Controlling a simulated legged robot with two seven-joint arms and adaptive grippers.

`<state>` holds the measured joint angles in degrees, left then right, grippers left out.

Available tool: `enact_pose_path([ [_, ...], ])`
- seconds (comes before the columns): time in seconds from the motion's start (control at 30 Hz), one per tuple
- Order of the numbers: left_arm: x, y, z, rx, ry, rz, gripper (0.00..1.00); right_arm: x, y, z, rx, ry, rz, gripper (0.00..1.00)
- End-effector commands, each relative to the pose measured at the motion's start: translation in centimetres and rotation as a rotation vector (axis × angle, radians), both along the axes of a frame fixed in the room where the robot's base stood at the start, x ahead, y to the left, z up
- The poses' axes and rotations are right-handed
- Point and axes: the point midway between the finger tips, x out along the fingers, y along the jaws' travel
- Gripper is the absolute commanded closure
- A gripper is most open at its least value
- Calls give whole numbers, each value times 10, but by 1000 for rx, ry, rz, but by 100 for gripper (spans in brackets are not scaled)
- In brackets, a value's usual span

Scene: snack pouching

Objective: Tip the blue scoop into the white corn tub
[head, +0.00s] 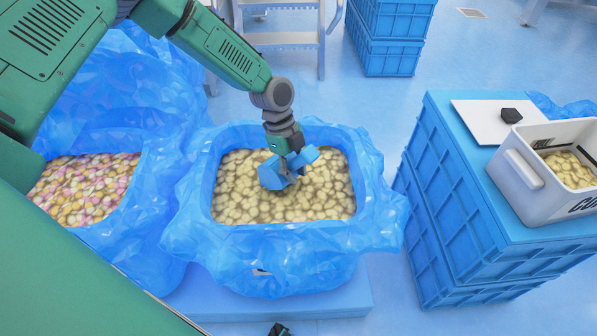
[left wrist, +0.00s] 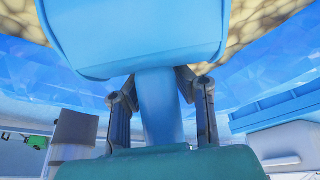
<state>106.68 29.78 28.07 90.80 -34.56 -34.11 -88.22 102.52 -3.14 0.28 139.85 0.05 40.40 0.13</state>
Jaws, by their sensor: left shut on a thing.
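My left gripper (head: 292,152) is shut on the handle of the blue scoop (head: 274,175), over the blue-lined bin of pale yellow snack pieces (head: 240,195). The scoop's bowl is low, at or just above the pieces; I cannot tell whether it holds any. In the left wrist view the scoop (left wrist: 135,35) fills the top, its handle between the two dark fingers (left wrist: 162,110). The white corn tub (head: 520,185) stands at the right, with tan pieces inside and part of its dark lettering cut off. A dark tip at the bottom edge, apparently my right gripper (head: 279,329), barely shows.
The tub stands on blue crates (head: 440,210), beside a white board (head: 480,125) with a small black object (head: 511,115). A lined bin of pink and yellow pieces (head: 90,180) is at the left. More blue crates (head: 390,45) and a step ladder (head: 285,40) stand behind.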

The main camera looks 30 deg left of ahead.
Motion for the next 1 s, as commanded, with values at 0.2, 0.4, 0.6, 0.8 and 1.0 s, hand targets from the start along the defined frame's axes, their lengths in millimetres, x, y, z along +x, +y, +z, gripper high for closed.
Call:
enact_pose_path([
  [0.2,4,15,-18,-1,0,1,100,0,0,-17,0,0,0,60],
  [0.4,7,30,-33,-2,-1,3,100,0,0,-30,0,0,0,60],
  [0.6,7,28,-47,120,-28,-10,100,0,0,-25,0,0,0,60],
  [0.8,6,25,-71,267,-62,-13,100,0,0,-37,0,0,0,60],
  [1.0,6,25,-90,385,-94,-10,100,0,-1,-58,0,0,0,60],
])
